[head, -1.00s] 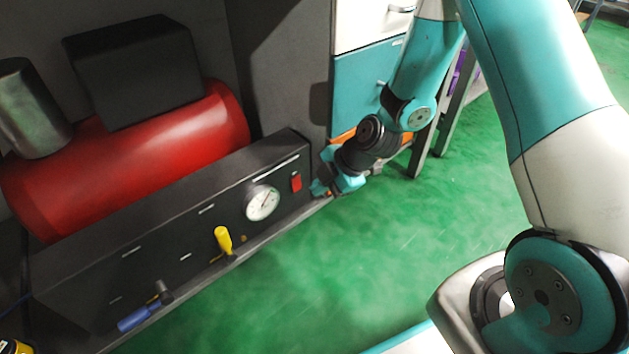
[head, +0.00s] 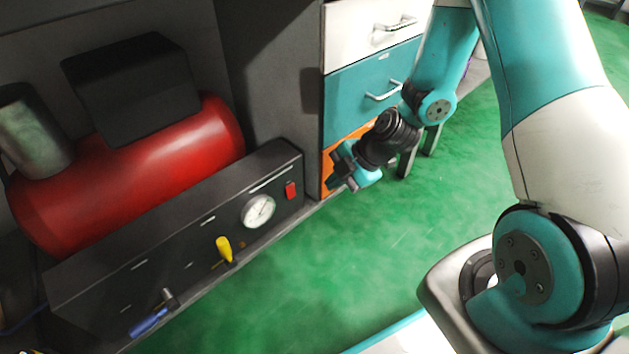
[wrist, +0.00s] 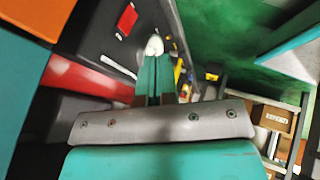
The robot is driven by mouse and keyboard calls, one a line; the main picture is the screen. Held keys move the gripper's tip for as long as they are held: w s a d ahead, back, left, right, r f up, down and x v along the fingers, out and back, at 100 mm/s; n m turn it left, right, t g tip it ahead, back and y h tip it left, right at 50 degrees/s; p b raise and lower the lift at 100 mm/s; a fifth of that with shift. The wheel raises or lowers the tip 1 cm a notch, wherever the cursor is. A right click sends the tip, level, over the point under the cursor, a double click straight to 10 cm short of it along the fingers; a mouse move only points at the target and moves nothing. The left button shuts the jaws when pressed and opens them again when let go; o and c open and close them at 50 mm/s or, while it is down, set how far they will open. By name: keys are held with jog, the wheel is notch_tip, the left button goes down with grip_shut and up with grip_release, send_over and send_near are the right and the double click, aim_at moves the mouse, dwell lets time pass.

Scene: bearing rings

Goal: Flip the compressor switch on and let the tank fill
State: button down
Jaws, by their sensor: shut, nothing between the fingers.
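The compressor has a red tank (head: 165,160) behind a dark panel (head: 120,262) at the left of the head view. The red switch (head: 290,190) is near the panel's right end; it also shows in the wrist view (wrist: 126,20). I cannot tell its position. A white round gauge (head: 258,211) sits left of the switch; its needle is too small to read surely. In the wrist view the gauge (wrist: 154,46) is partly behind my fingertips. My gripper (head: 338,180) is shut and empty, to the right of the switch and apart from the panel.
A yellow-handled valve (head: 225,249) and a blue-handled valve (head: 149,323) stick out of the panel. A drawer cabinet (head: 365,92) stands behind my gripper. Shelving with boxes (wrist: 272,118) shows in the wrist view. The green floor (head: 330,260) in front is clear.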

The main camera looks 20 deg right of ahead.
aim_at(291, 191)
jog(key=shift+d+f+p, duration=0.1)
jog(key=shift+d+p, duration=0.15)
jog(key=shift+p, duration=0.65)
jog(key=shift+a, duration=0.15)
jog(key=w+a+f+b, duration=0.6)
jog(key=w+f+b, duration=0.1)
jog(key=f, duration=0.1)
jog(key=shift+f, duration=0.35)
jog(key=shift+s, duration=0.1)
